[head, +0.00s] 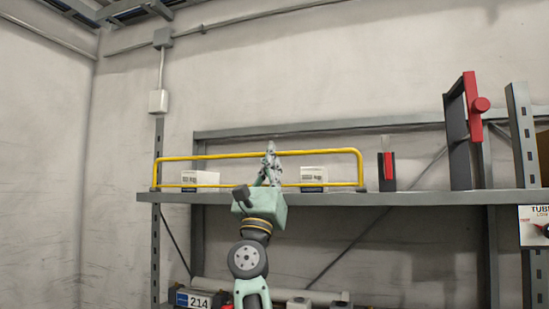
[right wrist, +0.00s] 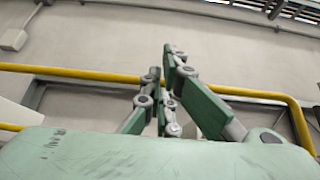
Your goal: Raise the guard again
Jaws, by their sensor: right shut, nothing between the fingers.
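The guard (head: 215,157) is a yellow tube rail standing upright along the front edge of the grey shelf, with a top bar, a thinner lower bar and bent ends. My right gripper (head: 270,152) is in front of the middle of the guard, fingers pointing up, tips about level with the top bar. Its fingers are shut with nothing between them. In the right wrist view, the yellow top bar (right wrist: 70,73) runs across behind the fingers (right wrist: 168,65). I cannot tell whether they touch it. My left gripper is not in view.
Two white boxes (head: 201,180) (head: 314,176) stand on the shelf (head: 420,198) behind the guard. To the right are a small black and red item (head: 387,168) and a tall dark frame with a red handle (head: 473,110). A 214 sign (head: 198,300) is below.

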